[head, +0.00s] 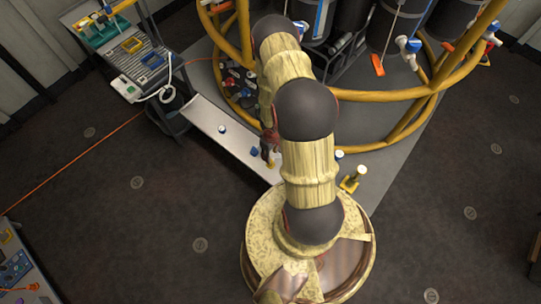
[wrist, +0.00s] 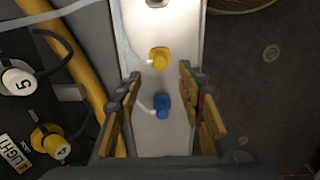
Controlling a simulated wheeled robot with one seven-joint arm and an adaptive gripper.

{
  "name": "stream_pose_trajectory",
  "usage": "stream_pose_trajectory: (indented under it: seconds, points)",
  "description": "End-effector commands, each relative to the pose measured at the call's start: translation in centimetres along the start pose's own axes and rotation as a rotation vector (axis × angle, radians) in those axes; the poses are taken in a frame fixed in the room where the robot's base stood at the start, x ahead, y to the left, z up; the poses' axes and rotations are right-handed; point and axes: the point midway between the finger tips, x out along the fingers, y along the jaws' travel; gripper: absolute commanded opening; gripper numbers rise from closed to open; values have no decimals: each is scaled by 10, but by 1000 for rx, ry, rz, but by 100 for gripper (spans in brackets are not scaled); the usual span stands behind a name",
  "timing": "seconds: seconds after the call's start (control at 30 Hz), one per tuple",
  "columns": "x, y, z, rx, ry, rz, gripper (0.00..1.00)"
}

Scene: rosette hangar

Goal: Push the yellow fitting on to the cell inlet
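In the wrist view a yellow fitting (wrist: 159,57) stands on a pale metal strip, with a thin clear hose at its left. A blue fitting (wrist: 162,105) stands on the same strip, nearer the gripper's palm. My gripper (wrist: 160,80) is open and empty, its fingers spread on either side of the strip. The yellow fitting appears just beyond the fingertips, and the blue one between the fingers as seen from here. In the head view my gripper (head: 267,152) is low over the strip, partly hidden by my arm. I cannot tell which part is the cell inlet.
The pale strip (head: 205,112) lies beside a yellow tube frame (head: 395,94) with dark cylinders. In the wrist view a yellow tube (wrist: 80,68) runs close left, near caps marked 5 (wrist: 18,80) and 4 (wrist: 52,145). A trolley (head: 135,62) stands upper left. Dark floor is clear right.

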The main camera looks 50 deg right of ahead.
Motion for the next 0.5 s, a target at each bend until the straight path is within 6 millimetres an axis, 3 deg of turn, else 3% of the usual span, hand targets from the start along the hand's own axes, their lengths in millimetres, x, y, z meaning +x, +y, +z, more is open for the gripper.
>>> stream_pose_trajectory:
  seconds: [0.5]
  points:
    - [58, 0, 0, 0, -1, 0, 39]
